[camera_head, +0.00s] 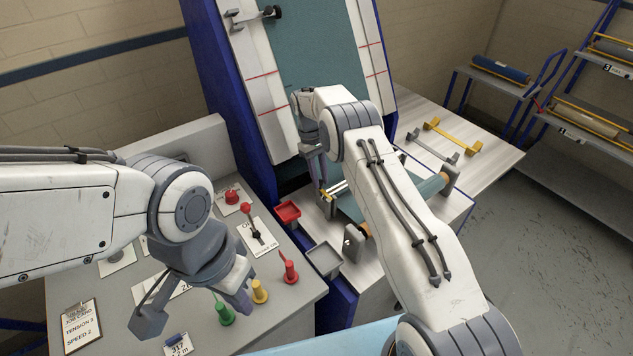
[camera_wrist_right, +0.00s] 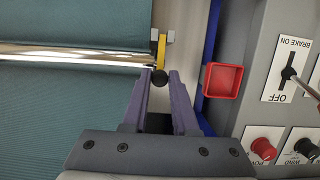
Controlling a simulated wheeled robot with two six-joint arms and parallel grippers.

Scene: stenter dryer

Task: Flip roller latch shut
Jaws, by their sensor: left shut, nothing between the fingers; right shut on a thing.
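My right gripper (camera_head: 325,192) reaches down to the near end of the shiny metal roller (camera_wrist_right: 70,55). In the right wrist view, its purple fingers (camera_wrist_right: 160,80) are shut on the black knob (camera_wrist_right: 159,77) of the yellow roller latch (camera_wrist_right: 161,48). The latch stands at the roller's end, beside a grey bracket (camera_wrist_right: 171,36). In the head view the latch is a small yellow piece (camera_head: 326,196), mostly hidden by my fingers. Whether it is fully closed over the roller I cannot tell. My left gripper (camera_head: 246,308) is shut and empty above the grey console.
A red tray (camera_head: 288,212) and a grey tray (camera_head: 324,260) lie near the roller. Green (camera_head: 224,313), yellow (camera_head: 259,291) and red (camera_head: 290,271) pegs stand by my left gripper. The console has a brake switch (camera_head: 257,236). Teal cloth (camera_wrist_right: 60,120) runs under the roller.

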